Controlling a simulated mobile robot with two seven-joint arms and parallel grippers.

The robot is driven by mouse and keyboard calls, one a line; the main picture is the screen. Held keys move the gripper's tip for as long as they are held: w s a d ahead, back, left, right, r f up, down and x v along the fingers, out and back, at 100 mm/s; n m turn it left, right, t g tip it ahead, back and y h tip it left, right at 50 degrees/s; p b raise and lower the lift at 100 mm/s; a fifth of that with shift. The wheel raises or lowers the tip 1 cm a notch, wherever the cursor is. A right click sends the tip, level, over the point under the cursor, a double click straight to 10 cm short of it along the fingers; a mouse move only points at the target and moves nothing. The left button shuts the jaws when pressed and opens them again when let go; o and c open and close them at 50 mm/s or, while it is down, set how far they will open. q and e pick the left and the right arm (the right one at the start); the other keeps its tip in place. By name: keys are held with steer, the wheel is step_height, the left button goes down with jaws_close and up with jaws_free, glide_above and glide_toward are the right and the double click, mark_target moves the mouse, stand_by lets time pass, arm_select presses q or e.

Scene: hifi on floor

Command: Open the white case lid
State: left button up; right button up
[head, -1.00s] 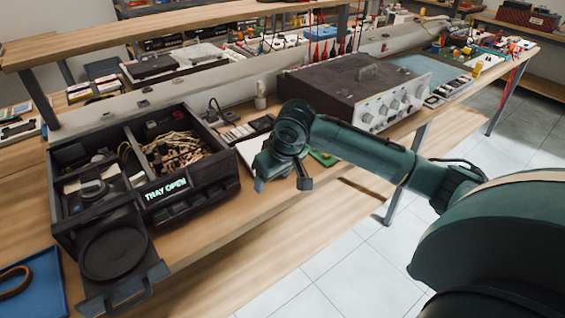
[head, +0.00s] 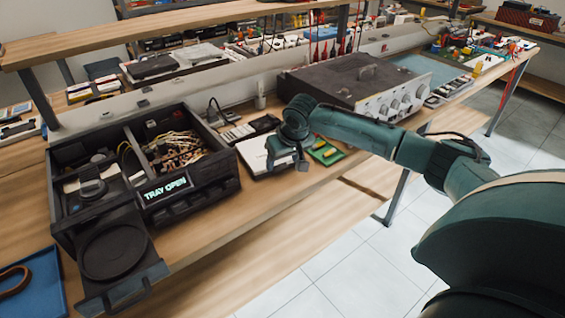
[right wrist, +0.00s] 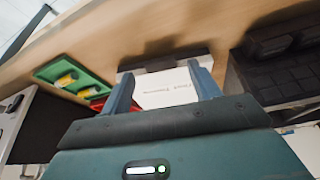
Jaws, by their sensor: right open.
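The white case (head: 252,154) lies flat on the wooden bench, between the black open-topped deck and the silver-fronted amplifier. Its lid looks shut. My right gripper (head: 287,166) is over the right part of the case and hides some of it. In the right wrist view the gripper (right wrist: 160,84) is open, with its two blue-grey fingers apart. The white case (right wrist: 166,90) with small lettering shows between and beyond them, with a dark strip along its far edge. I cannot tell whether the fingers touch it. My left gripper is not in view.
The black deck (head: 200,196), marked "TRAY OPEN", stands at the left with its round tray (head: 112,252) out. The amplifier (head: 355,85) stands right of the case. A green tray (head: 331,156) with yellow items lies close by. The bench's front edge is clear.

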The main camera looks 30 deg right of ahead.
steer(key=shift+x, duration=0.85)
steer(key=shift+c, duration=0.2)
steer(key=shift+w, duration=0.1)
jaws_close()
